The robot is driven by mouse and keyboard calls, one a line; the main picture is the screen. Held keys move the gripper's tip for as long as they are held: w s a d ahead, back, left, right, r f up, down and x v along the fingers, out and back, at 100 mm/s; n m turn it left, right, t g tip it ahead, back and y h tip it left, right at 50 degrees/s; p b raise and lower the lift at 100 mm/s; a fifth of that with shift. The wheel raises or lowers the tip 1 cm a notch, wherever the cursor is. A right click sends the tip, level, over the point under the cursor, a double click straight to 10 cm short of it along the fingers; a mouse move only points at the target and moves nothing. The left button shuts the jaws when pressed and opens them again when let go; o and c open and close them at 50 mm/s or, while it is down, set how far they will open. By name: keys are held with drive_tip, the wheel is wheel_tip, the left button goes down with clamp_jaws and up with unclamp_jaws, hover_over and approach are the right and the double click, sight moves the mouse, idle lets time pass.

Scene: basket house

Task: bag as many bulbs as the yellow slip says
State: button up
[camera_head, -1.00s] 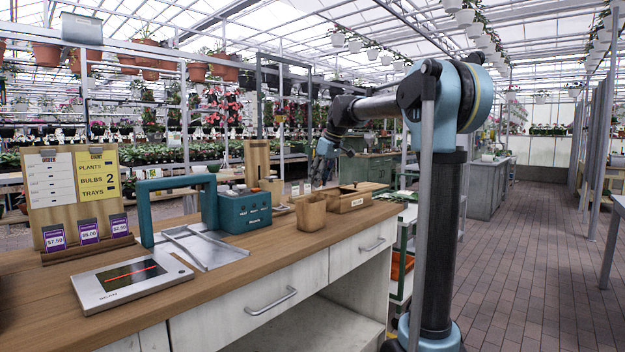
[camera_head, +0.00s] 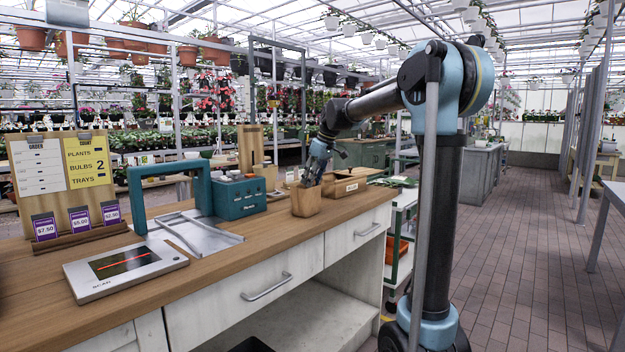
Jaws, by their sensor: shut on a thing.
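The yellow slip (camera_head: 87,161) hangs on the wooden board (camera_head: 30,200) at the left and reads plants, bulbs and trays, with a 2 beside bulbs. My gripper (camera_head: 311,182) points down at the mouth of an open wooden box (camera_head: 305,203) on the counter. Its fingertips are small and partly hidden by the rim. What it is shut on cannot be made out. A low wooden bin (camera_head: 345,189) with a label stands just right of the box. I cannot make out any bulbs or a bag.
A teal box (camera_head: 238,198) with compartments and a teal frame (camera_head: 134,200) stand on the counter (camera_head: 240,250). A metal tray (camera_head: 190,232) and a scan pad (camera_head: 125,268) lie in front. Price cards (camera_head: 78,222) line the board's foot. The counter's front edge is clear.

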drive_tip(key=o, duration=1)
drive_tip(key=v, duration=1.2)
drive_tip(key=shift+d+f, duration=0.1)
